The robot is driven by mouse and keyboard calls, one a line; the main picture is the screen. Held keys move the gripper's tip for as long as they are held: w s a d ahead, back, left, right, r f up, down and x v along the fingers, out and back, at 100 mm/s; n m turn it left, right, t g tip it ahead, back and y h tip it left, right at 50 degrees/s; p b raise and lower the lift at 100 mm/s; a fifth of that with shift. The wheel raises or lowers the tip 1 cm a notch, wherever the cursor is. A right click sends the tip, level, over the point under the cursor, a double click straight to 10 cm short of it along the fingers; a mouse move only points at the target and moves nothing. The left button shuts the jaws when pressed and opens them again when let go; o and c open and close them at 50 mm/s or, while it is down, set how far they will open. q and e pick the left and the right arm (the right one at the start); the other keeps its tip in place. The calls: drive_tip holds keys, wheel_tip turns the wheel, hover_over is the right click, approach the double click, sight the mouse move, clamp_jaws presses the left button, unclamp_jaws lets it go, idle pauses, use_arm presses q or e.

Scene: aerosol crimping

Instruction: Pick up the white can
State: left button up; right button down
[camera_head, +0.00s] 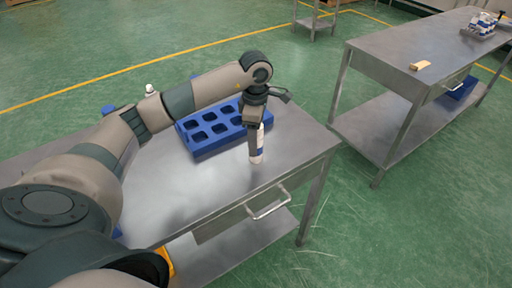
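My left gripper (256,146) points straight down at the can. One finger overlaps the can's left side and hides part of it. I cannot tell whether the fingers are closed on the can or only around it. The can's base looks at table level. My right gripper is not in view.
The blue tray has several empty-looking pockets. A small white object (151,90) shows behind my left arm. The table's front right is clear.

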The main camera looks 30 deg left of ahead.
sight(257, 160)
use_arm(q)
wheel_tip(257, 160, down, 3)
drive_tip(key=shift+d+r+p, duration=0.15)
drive_tip(key=shift+p, duration=0.4)
drive_tip(key=shift+f, duration=0.25)
clamp_jaws()
drive_tip(key=shift+r, duration=0.15)
